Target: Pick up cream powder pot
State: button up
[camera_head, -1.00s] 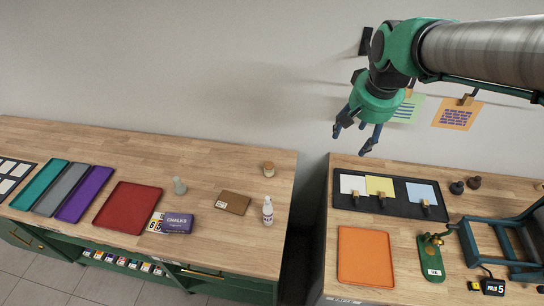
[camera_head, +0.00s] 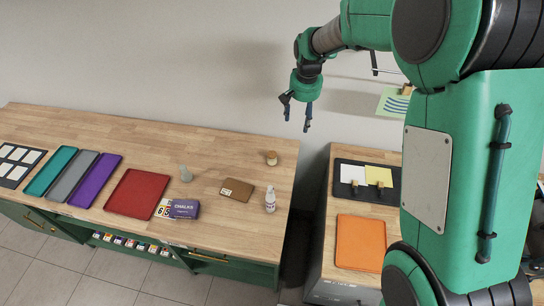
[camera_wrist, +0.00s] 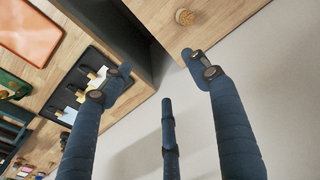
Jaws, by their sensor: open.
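The cream powder pot is most likely the small round jar with a brown top (camera_head: 272,158) near the back right corner of the left bench. It also shows in the wrist view as a small round pot (camera_wrist: 185,17) at the top, near the bench edge. My gripper (camera_head: 298,120) hangs in the air near the wall, to the right of the pot and above the gap between the benches. Its fingers, seen in the wrist view (camera_wrist: 160,85), are spread and empty, apart from the pot.
On the left bench (camera_head: 140,130) stand a white bottle (camera_head: 270,200), a brown board (camera_head: 236,190), a grey-green vase (camera_head: 185,174), a chalk box (camera_head: 184,208) and a red tray (camera_head: 136,194). The right bench carries an orange tray (camera_head: 360,243). A dark gap separates the benches.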

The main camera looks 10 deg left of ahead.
jog(key=g+p, duration=0.1)
jog(key=p, duration=0.2)
send_over(272, 154)
notch_tip(272, 154, down, 16)
jog(key=shift+w+f, duration=0.2)
jog(key=shift+f, duration=0.05)
jog(key=shift+f, duration=4.3)
jog(key=shift+f, duration=0.1)
jog(key=shift+f+p, duration=0.5)
jog(key=shift+f, duration=2)
jog(key=c, duration=1.3)
